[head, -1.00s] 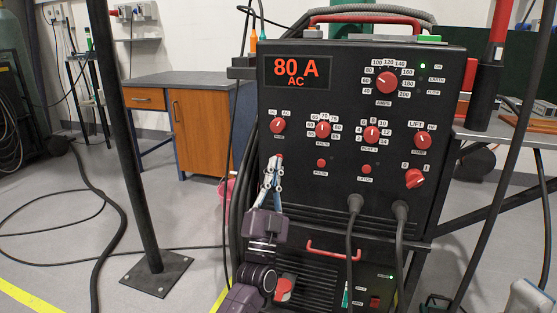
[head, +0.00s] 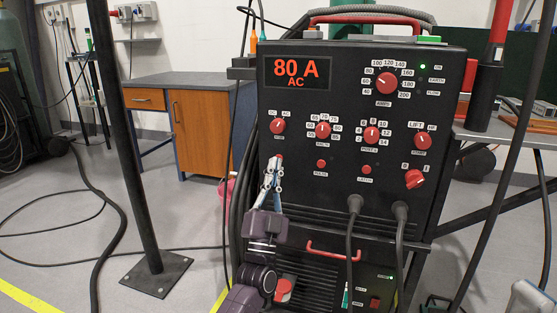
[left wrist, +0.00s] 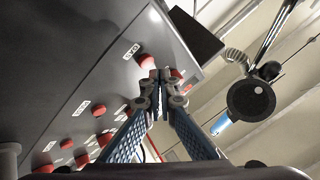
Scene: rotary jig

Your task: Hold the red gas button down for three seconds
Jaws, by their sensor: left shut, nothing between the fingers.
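The red gas button (head: 280,156) is at the lower left of the black welder's front panel, under the mode knob (head: 278,126). In the head view my left gripper (head: 276,161) covers most of it and its label. The fingers are shut and empty, pointing at the panel. I cannot tell whether the tips touch the button or whether it is pressed in. My right gripper is not in view.
The pulse button (head: 321,163) and latch button (head: 367,169) are to the right in the same row. Red knobs sit above them. Two black cables (head: 353,204) plug in lower down. A dark post (head: 133,150) stands on the left, with open floor around it.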

